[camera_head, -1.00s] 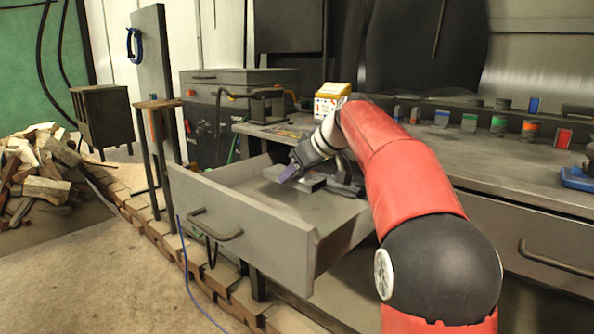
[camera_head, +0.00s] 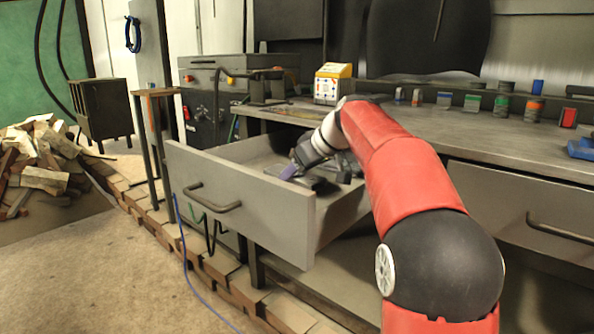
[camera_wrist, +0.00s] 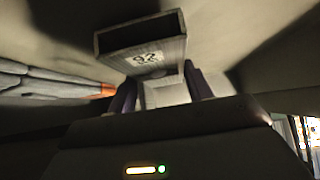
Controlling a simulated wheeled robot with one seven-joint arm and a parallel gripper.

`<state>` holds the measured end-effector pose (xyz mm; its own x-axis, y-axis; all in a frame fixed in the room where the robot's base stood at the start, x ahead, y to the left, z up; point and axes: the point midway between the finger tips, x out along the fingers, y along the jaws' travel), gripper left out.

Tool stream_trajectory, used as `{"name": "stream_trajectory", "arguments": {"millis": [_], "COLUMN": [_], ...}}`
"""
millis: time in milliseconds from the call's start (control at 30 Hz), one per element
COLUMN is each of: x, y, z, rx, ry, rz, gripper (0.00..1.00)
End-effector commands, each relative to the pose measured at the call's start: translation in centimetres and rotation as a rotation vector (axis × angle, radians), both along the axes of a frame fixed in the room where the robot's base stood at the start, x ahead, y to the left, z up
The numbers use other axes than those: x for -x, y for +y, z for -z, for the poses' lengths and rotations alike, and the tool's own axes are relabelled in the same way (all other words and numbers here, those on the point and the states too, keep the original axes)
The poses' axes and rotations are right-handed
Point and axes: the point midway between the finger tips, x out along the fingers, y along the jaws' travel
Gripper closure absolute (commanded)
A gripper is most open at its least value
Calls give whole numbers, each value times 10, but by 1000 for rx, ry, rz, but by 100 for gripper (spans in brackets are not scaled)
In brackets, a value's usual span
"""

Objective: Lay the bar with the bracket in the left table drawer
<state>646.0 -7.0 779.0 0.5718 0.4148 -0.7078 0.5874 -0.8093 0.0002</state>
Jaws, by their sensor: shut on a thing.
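The left table drawer (camera_head: 240,203) is pulled open under the bench. My gripper (camera_head: 291,170) is inside its opening, pointing down to the left. In the wrist view my two dark fingers (camera_wrist: 160,78) are shut on a pale grey piece, and a hollow grey box-shaped end with a printed number label (camera_wrist: 146,56) shows just beyond them. I take this for the bar with the bracket; its dark grey body (camera_head: 312,184) shows low in the drawer beside my fingers. My gripper and arm hide part of it. I cannot tell whether it touches the drawer floor.
Grey, long-shaped things with an orange end (camera_wrist: 50,82) lie at the left in the wrist view. The bench top (camera_head: 420,128) carries a yellow-white box (camera_head: 332,84) and several small coloured items at the back. A closed drawer (camera_head: 540,215) is at right.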

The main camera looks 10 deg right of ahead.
Motion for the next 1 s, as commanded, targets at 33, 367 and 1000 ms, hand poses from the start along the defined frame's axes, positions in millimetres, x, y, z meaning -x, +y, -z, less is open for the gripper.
{"name": "stream_trajectory", "arguments": {"millis": [33,367,1000], "x": [0,0,4], "y": [0,0,-3], "z": [-2,-2,-5], "rx": [0,0,0], "ry": [-5,-5,1], "rz": [0,0,1], "gripper": [86,86,24]}}
